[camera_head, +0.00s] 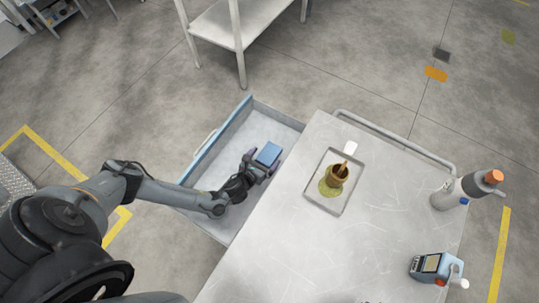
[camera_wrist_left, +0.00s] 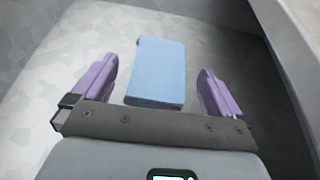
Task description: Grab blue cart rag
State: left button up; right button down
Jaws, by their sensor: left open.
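The blue rag (camera_head: 268,154) is a folded blue block inside the open drawer (camera_head: 222,150) of the cart. In the left wrist view the rag (camera_wrist_left: 158,72) lies between the two purple fingers, with a gap on each side. My left gripper (camera_head: 262,165) reaches into the drawer from the left and is open around the rag. It shows in the left wrist view too (camera_wrist_left: 155,85), its fingers apart and not touching the rag. My right gripper is not in view.
The cart top (camera_head: 290,235) is beside the drawer on the right. A metal shelf (camera_head: 225,25) stands behind.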

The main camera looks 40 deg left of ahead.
aim_at(270, 153)
pick_arm(q)
jog(key=b+x, duration=0.1)
jog(key=x, duration=0.3)
jog(key=shift+w+f, duration=0.15)
jog(key=shift+w, duration=0.25)
jog(key=c, duration=1.1)
jog(key=shift+o, duration=0.2)
